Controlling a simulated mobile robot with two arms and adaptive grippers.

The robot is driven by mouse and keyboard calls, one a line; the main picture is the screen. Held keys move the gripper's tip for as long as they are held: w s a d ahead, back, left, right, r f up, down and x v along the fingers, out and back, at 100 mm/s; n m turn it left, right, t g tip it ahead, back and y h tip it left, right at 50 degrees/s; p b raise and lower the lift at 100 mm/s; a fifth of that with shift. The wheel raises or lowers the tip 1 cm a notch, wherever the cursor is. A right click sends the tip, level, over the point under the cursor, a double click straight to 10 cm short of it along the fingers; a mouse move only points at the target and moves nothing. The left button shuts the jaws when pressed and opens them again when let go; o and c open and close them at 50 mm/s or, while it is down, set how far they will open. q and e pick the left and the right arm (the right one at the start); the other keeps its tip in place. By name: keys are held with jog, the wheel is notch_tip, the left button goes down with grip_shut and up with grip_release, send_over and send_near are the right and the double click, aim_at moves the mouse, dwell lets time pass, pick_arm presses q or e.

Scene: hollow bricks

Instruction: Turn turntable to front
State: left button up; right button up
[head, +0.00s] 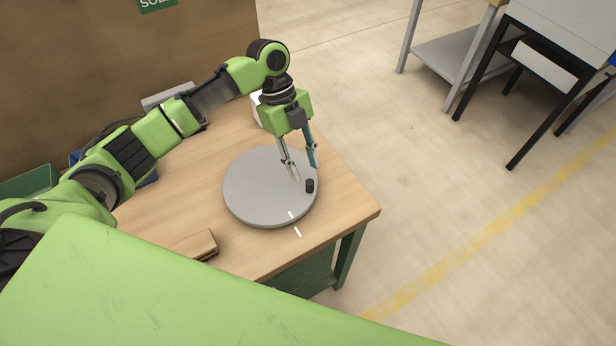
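The turntable (255,190) is a round grey disc on the wooden table, near the table's right corner. A small black knob (310,186) stands on the disc near its right edge. A white mark (291,215) lies on the disc near its front rim, and another white mark (298,232) is on the table just off the rim; the two look close to lined up. My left gripper (304,172) points down over the right part of the disc, its two fingers apart and empty. The fingertips are just behind the knob; I cannot tell whether they touch it. My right gripper is not in view.
A brown block (193,246) lies at the table's front left. A white object (257,108) is behind my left gripper, partly hidden. A green bin (28,184) stands at the far left.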

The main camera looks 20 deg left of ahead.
pick_arm(q)
jog(key=v, duration=0.5)
jog(key=shift+w+a+r, duration=0.1)
jog(key=shift+a+r, duration=0.05)
jog(key=shift+r, duration=0.2)
